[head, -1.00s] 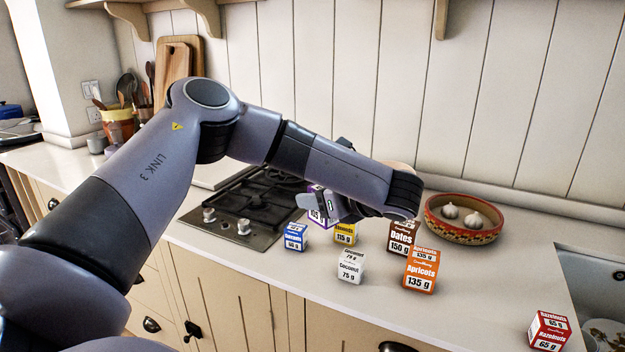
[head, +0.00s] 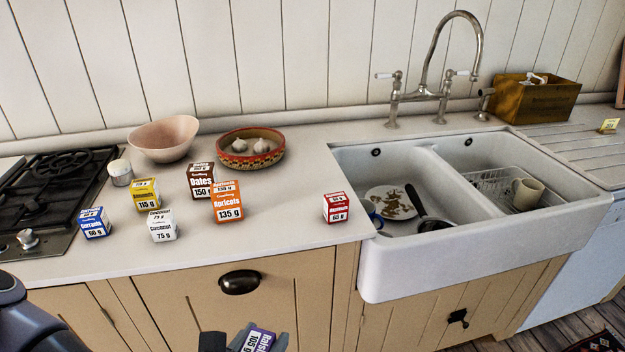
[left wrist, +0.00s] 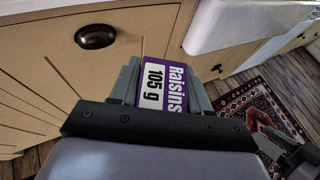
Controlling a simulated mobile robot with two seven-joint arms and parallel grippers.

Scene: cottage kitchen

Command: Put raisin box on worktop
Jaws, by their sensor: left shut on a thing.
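The raisin box (head: 258,340), purple with a white label reading 105 g, is at the bottom edge of the head view, in front of the cabinets and below the worktop (head: 275,205). My left gripper (head: 243,342) is shut on it. In the left wrist view the raisin box (left wrist: 165,88) sits between the two grey fingers, its "Raisins 105 g" face showing. The worktop is pale and runs between the hob and the sink. A dark part at the lower right of the left wrist view looks like my right gripper (left wrist: 282,143); its jaws are unclear.
Several small boxes stand on the worktop, among them currants (head: 94,224), coconut (head: 162,226), dates (head: 201,181), apricots (head: 227,203) and hazelnuts (head: 336,208). A pink bowl (head: 164,140) and a garlic bowl (head: 232,158) stand behind. Bare worktop lies between apricots and hazelnuts.

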